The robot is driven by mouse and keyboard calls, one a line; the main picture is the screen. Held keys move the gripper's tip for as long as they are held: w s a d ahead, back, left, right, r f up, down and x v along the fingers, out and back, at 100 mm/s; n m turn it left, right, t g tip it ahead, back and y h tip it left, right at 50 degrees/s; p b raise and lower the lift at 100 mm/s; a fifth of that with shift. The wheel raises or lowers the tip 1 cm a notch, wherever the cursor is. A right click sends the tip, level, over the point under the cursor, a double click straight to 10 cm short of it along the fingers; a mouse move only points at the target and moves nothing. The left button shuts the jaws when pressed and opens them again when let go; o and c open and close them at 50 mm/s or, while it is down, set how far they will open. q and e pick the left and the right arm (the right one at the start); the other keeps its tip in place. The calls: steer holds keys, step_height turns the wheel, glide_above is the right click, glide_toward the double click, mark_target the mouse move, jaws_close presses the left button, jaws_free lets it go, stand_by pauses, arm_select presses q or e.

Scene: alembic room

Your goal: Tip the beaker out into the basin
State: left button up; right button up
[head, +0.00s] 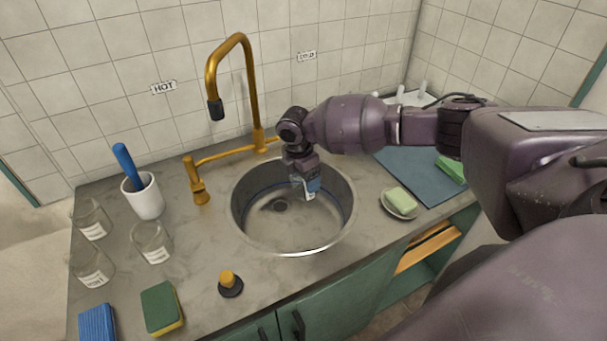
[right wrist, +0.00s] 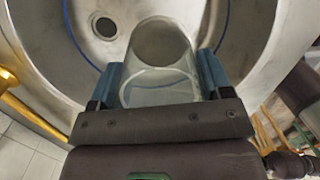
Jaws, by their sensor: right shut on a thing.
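My right gripper (head: 307,187) reaches down into the round metal basin (head: 243,229) at its right part. In the right wrist view the gripper (right wrist: 160,82) has its two blue fingers on either side of a clear glass beaker (right wrist: 163,68), shut on it. The beaker lies within the basin's outline, its far end pointing towards the drain (right wrist: 105,27). A faint oval line crosses the glass; I cannot tell whether it is liquid or a rim. In the head view the gripper hides most of the beaker. My left gripper is not in view.
A gold tap (head: 252,85) arches behind the basin. Several glass beakers (head: 154,240) and a white cup (head: 147,198) stand at left. Sponges (head: 160,306) and a black-and-yellow stopper (head: 230,286) lie in front. A soap dish (head: 398,206) and blue mat (head: 420,172) are at right.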

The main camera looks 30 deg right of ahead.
steer(key=shift+r+g+h+p, duration=0.15)
steer(key=shift+g+h+p, duration=0.2)
steer(key=shift+h, duration=0.65)
steer(key=shift+s+d+r+g+h+p, duration=0.15)
steer(key=shift+r+g+h+p, duration=0.1)
steer(key=shift+g+h+p, duration=0.45)
steer(key=shift+d+r+h+p, duration=0.2)
steer(key=shift+h+p, duration=0.4)
steer(key=shift+h, duration=0.1)
steer(key=shift+s+d, duration=0.1)
